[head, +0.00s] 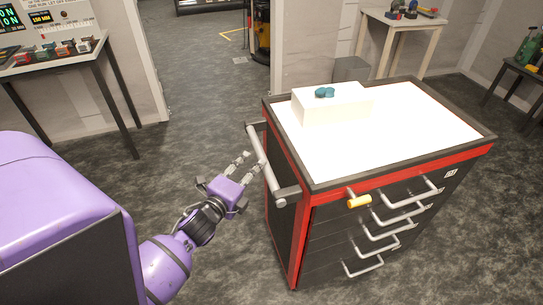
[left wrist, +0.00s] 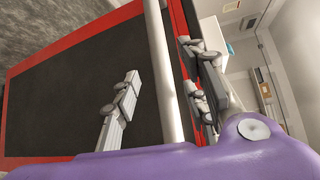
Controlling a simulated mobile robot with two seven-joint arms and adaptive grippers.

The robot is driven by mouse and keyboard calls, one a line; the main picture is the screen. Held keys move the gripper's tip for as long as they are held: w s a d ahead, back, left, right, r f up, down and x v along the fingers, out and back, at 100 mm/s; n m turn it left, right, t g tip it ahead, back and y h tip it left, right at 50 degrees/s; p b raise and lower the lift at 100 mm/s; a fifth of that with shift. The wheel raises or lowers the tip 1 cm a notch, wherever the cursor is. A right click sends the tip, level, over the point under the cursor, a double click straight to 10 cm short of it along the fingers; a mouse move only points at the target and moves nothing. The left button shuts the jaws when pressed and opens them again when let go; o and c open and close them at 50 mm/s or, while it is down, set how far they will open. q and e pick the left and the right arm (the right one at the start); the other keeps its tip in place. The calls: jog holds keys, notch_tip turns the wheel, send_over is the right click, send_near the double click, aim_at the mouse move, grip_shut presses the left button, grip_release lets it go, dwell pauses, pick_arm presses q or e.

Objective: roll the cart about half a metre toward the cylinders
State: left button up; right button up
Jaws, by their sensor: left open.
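The cart (head: 390,115) is a red and black drawer cabinet with a white top, on the right of the head view. Its grey push handle (head: 262,160) runs along its left side. My left gripper (head: 243,165) is open beside the handle, fingers pointing toward it. In the left wrist view the handle bar (left wrist: 165,75) passes between the spread fingers of my left gripper (left wrist: 160,80), and the cart's dark side panel (left wrist: 65,90) lies behind. I cannot tell whether the fingers touch the bar. My right gripper is not in view. I cannot clearly make out the cylinders.
A white box (head: 335,105) with a small teal item (head: 325,92) on it stands on the cart. A bench with displays (head: 55,62) is at the left, a small table (head: 405,18) at the back, another (head: 520,72) at the right edge. Open floor lies left of the cart.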

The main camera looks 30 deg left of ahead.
aim_at(262, 157)
pick_arm(q)
jog(key=w, duration=0.5)
jog(key=w+f, duration=0.1)
jog(key=w, duration=0.1)
jog(key=shift+w+a, duration=0.2)
jog(key=shift+a, duration=0.05)
grip_shut()
